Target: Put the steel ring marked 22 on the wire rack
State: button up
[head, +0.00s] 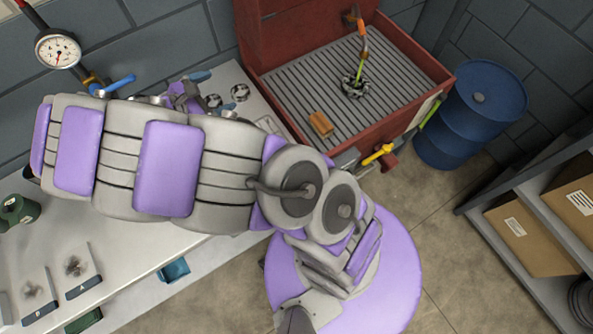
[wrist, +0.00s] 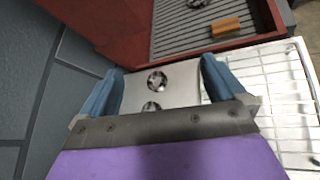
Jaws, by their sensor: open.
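Two small round steel parts, which look like rings with dark patches, lie on the pale bench top. In the head view one is the upper part (head: 240,92) and the other the lower-left part (head: 213,101). In the wrist view they show as the farther ring (wrist: 157,80) and the nearer ring (wrist: 151,107). No number is readable on either. My gripper (wrist: 160,68) is open and empty, its blue fingers apart with both rings showing between them. The white wire rack (wrist: 283,72) lies right of the fingers in the wrist view; my arm mostly hides it in the head view.
A red tub (head: 405,128) with a ribbed floor stands beyond the bench, holding an orange-brown block (head: 320,125). A gauge (head: 58,48) and blue-handled valve (head: 118,84) stand at the left. A blue drum (head: 478,110) and shelf boxes (head: 535,235) are at right.

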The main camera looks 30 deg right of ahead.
jog(key=s+d+r+m+g+y, duration=0.1)
jog(key=s+d+r+m+g, duration=0.3)
jog(key=s+d+r+m, duration=0.3)
jog(key=s+d+r+m+g+y, duration=0.1)
jog(key=s+m+y, duration=0.2)
jog(key=s, duration=0.7)
jog(key=s+d+r+m+g+y, duration=0.1)
jog(key=s+m+y, duration=0.3)
jog(key=s, duration=0.6)
jog(key=shift+m+g, duration=0.4)
jog(key=shift+o, duration=0.3)
jog(key=s+a+m+y, duration=0.2)
jog(key=s+a+y, duration=0.1)
jog(key=s+a, duration=0.2)
jog(key=shift+s+r+t+y, duration=0.3)
jog(key=shift+s+y, duration=0.1)
jog(key=shift+s, duration=0.55)
jog(key=shift+a, duration=0.2)
